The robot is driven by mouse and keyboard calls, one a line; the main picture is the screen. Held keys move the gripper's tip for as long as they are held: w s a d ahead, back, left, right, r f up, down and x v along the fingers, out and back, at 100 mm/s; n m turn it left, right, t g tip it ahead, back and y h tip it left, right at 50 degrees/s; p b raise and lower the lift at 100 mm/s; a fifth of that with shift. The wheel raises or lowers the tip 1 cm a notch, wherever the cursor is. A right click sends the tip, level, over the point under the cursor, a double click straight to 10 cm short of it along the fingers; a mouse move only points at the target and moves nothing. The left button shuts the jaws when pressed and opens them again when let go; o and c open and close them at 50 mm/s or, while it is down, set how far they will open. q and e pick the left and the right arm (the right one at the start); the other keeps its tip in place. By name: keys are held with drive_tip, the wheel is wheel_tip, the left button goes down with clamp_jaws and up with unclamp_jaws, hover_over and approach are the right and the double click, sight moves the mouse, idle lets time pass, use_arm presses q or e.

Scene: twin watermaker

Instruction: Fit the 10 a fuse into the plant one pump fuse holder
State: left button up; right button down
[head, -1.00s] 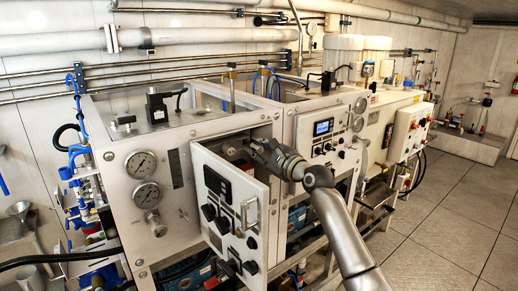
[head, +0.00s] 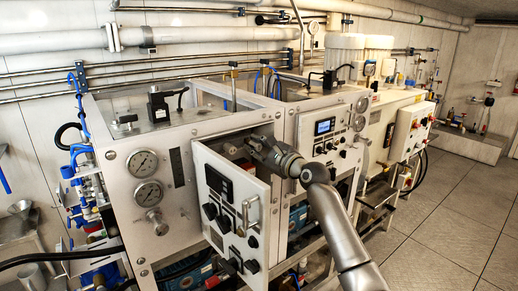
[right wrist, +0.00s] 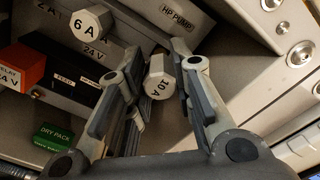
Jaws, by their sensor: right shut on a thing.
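My right gripper (head: 250,143) reaches over the open front door panel (head: 225,195) into the plant's cabinet in the head view. In the right wrist view my right gripper (right wrist: 161,72) is shut on the white 10 A fuse (right wrist: 160,82), whose marked end faces the camera. A label reading HP PUMP (right wrist: 184,12) is on the grey housing just beyond the fuse. The pump fuse holder's opening cannot be made out. I cannot tell whether the fuse touches the housing. My left gripper is not in view.
A white 6 A fuse (right wrist: 90,24) stands by a 24 V marking, left of my fingers. An orange-red block (right wrist: 20,68) and a green DRY PACK (right wrist: 54,135) lie further left. Pressure gauges (head: 143,163) sit on the cabinet front. The right-hand floor (head: 455,225) is clear.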

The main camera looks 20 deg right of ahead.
drive_tip(key=shift+x, duration=0.95)
drive_tip(key=shift+w+a+b, duration=0.1)
drive_tip(key=shift+w+b, duration=0.2)
drive_tip(key=shift+w, duration=0.05)
drive_tip(key=c, duration=1.2)
unclamp_jaws()
drive_tip(key=shift+v, duration=5.95)
